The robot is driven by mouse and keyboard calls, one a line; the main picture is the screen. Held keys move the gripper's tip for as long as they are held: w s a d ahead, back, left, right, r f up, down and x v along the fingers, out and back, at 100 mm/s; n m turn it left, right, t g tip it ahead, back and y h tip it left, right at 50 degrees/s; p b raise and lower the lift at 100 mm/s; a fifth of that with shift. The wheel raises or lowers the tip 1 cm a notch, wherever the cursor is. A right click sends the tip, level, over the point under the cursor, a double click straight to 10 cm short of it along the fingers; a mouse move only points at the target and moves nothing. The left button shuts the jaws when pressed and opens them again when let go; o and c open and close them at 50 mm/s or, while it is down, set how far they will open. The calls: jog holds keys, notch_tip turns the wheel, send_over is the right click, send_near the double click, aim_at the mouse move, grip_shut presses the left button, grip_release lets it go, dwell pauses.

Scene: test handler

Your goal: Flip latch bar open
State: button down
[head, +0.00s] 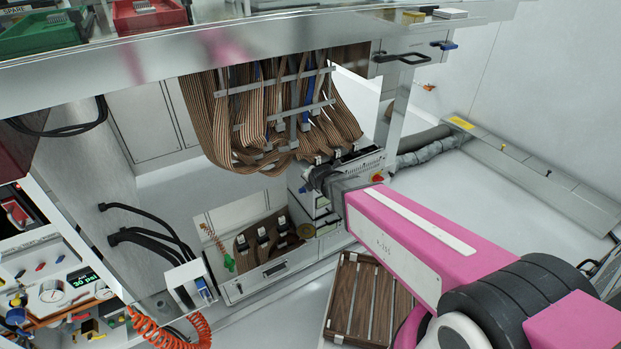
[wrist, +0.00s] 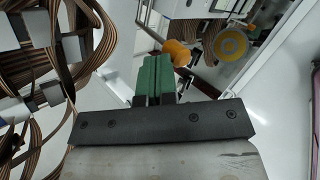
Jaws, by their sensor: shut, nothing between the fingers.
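My gripper (wrist: 155,80) shows in the wrist view as two green fingers pressed together, with nothing between them. An orange part (wrist: 176,52) and a yellow disc (wrist: 230,45) lie beyond the fingertips; I cannot tell whether the fingers touch the orange part. In the head view my pink arm reaches to a small white machine below the hanging cables, and my fingers cannot be made out there. I cannot tell for sure which part is the latch bar. A black handle (head: 400,57) and a blue-tipped lever (head: 444,45) sit under the upper shelf edge at the right.
Brown ribbon cables (head: 245,120) hang close beside my arm's end, and they also fill the left of the wrist view (wrist: 90,45). A metal shelf (head: 240,50) spans above. A slatted wooden crate (head: 365,300) lies below my arm.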

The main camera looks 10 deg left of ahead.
jog(key=shift+s+d+f, duration=0.15)
jog(key=shift+f, duration=0.25)
jog(key=shift+s+d+f, duration=0.1)
jog(key=shift+f, duration=0.5)
jog(key=s+v, duration=0.1)
jog(key=v, duration=1.1)
jog(key=shift+s+a+f, duration=0.2)
jog(key=shift+a, duration=0.05)
